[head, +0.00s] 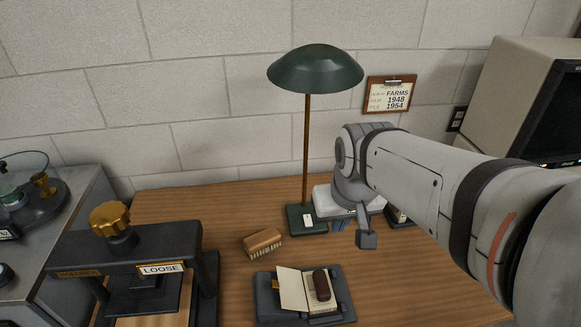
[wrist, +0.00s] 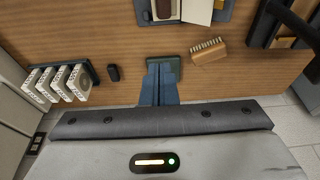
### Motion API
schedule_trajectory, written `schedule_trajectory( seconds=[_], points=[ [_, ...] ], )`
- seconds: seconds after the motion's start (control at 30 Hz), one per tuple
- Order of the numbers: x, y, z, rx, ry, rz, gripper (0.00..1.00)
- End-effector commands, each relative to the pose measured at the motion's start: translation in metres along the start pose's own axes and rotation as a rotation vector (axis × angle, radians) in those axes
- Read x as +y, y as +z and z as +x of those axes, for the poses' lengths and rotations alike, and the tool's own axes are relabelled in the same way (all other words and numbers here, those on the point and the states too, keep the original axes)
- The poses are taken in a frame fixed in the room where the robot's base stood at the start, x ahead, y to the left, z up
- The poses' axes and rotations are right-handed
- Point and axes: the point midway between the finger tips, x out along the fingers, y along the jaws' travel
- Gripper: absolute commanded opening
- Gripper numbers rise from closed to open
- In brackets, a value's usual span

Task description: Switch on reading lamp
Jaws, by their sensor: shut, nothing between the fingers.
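The reading lamp has a dark green dome shade (head: 315,70), a thin brown stem (head: 306,150) and a green base (head: 300,226) on the wooden desk. A small white switch plate (head: 308,219) shows on the base. No glow shows at the shade. My gripper (head: 340,224) is just right of the base in the head view, mostly hidden by its own wrist. In the wrist view my gripper's blue fingers (wrist: 160,72) are shut together and empty, overlapping the lamp base (wrist: 179,64). The switch is hidden there, and I cannot tell whether they touch.
A wooden brush (head: 263,242) lies front-left of the lamp. An open booklet on a dark tray (head: 263,300) lies in front. A press with a brass knob (head: 110,218) stands left. A rack of white boxes (wrist: 55,84) and a small dark block (wrist: 113,73) are nearby.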

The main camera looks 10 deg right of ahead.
Motion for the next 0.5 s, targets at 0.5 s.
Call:
schedule_trajectory(
  seconds=[0.5],
  points=[
    [0.002,-0.163,0.153,0.077,-0.001,0.006,0.00]
  ],
)
